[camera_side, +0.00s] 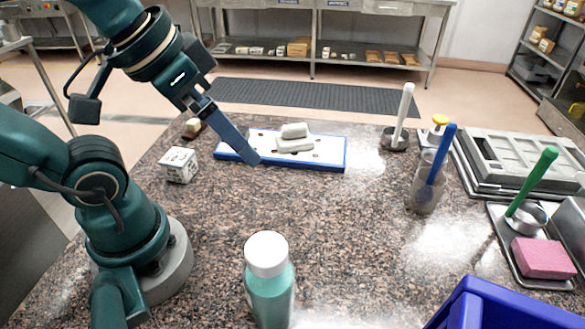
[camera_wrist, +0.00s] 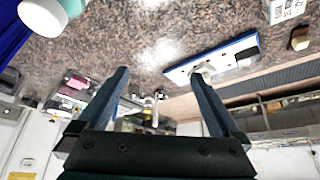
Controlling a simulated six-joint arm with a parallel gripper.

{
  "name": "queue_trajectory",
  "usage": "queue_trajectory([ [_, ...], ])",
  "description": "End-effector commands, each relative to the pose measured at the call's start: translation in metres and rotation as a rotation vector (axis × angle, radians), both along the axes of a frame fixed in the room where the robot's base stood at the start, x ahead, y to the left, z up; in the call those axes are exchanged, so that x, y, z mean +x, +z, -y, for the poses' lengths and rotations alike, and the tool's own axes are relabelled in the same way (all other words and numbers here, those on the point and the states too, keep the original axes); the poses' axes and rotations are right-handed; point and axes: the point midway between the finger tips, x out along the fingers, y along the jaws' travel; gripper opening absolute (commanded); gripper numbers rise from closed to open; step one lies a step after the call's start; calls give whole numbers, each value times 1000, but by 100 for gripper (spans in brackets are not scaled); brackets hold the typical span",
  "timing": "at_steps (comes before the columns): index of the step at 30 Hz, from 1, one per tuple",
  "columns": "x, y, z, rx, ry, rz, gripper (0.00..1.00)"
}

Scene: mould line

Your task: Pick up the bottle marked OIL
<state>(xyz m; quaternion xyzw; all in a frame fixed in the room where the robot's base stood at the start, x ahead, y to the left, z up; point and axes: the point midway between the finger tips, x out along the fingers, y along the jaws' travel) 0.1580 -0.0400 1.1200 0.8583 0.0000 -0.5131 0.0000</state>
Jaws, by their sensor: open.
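A teal bottle with a white cap (camera_side: 270,285) stands upright at the front of the granite counter. It also shows, cut off, at the top left of the wrist view (camera_wrist: 72,8). A clear bottle with a yellow cap (camera_side: 438,127) stands at the back right, partly hidden behind a blue-handled tool. I cannot read OIL on either one. My gripper (camera_side: 252,158) is by the front edge of the white board, well behind and above the teal bottle. In the wrist view its two fingers (camera_wrist: 160,75) are spread with nothing between them.
The blue-edged white board (camera_side: 325,148) bears pale blocks (camera_side: 295,139). A marked white cube (camera_side: 179,165) sits to its left. A cup with a blue handle (camera_side: 424,190), a tray with a pink sponge (camera_side: 542,258) and a blue crate (camera_side: 480,305) line the right. The middle counter is clear.

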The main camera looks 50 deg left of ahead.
Motion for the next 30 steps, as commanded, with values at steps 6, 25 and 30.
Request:
queue_trajectory([
  [6,1,20,14,-28,-28,-57,100],
  [25,-16,22,113,-33,-96,-411,100],
  [30,-26,19,130,-1,-98,-462,100],
])
